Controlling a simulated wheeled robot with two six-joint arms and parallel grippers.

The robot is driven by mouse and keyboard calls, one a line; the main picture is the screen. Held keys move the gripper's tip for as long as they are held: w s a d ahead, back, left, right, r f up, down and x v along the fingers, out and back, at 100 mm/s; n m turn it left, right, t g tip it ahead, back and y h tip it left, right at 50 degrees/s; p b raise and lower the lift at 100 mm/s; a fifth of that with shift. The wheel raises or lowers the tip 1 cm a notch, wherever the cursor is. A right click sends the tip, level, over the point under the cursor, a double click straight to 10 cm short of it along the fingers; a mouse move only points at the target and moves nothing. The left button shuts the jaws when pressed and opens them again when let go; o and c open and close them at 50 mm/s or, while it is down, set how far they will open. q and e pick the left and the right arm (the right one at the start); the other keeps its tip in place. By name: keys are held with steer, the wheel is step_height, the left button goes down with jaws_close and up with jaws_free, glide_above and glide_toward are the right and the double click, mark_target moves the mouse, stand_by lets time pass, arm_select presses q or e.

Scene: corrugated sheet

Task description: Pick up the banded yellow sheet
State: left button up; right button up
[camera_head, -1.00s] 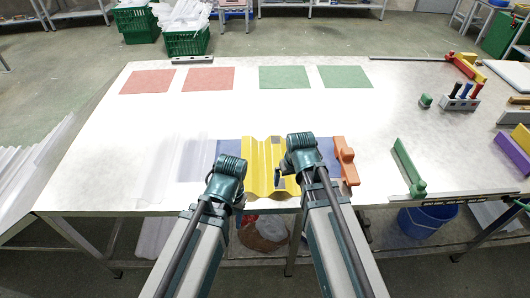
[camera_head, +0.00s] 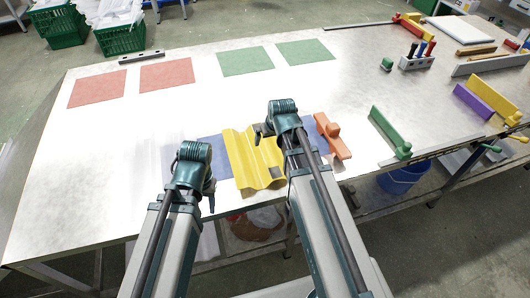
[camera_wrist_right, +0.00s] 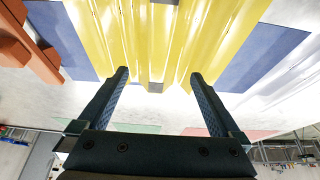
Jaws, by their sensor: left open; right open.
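The yellow corrugated sheet (camera_head: 241,160) lies on a blue mat (camera_head: 212,149) at the table's front middle. A small grey band patch (camera_head: 275,172) shows on it near its near end; part of it is hidden by my right arm. My right gripper (camera_head: 262,134) is open at the sheet's far end. Nothing is held. My left gripper (camera_head: 209,190) is open and empty, left of the sheet.
An orange block-like tool (camera_head: 332,138) stands right of the sheet, close to my right arm. A green holder (camera_head: 390,133) is further right. Clear sheets (camera_head: 165,158) lie left. Red (camera_head: 166,75) and green (camera_head: 245,61) mats lie behind, with bare table between.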

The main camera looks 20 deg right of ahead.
mark_target(266, 149)
steer(key=b+x, duration=0.5)
steer(key=x, duration=0.2)
steer(key=shift+b, duration=0.3)
steer(key=shift+w+f, duration=0.15)
steer(key=shift+f, duration=0.05)
steer(key=shift+f+b, duration=0.1)
steer(key=shift+b, duration=0.2)
steer(key=b+x, duration=0.4)
steer(key=x, duration=0.1)
steer(key=shift+w+d+b, duration=0.1)
steer(key=shift+w+b, duration=0.05)
steer(key=shift+b, duration=0.15)
steer(key=shift+c, duration=0.3)
steer(key=c, duration=1.5)
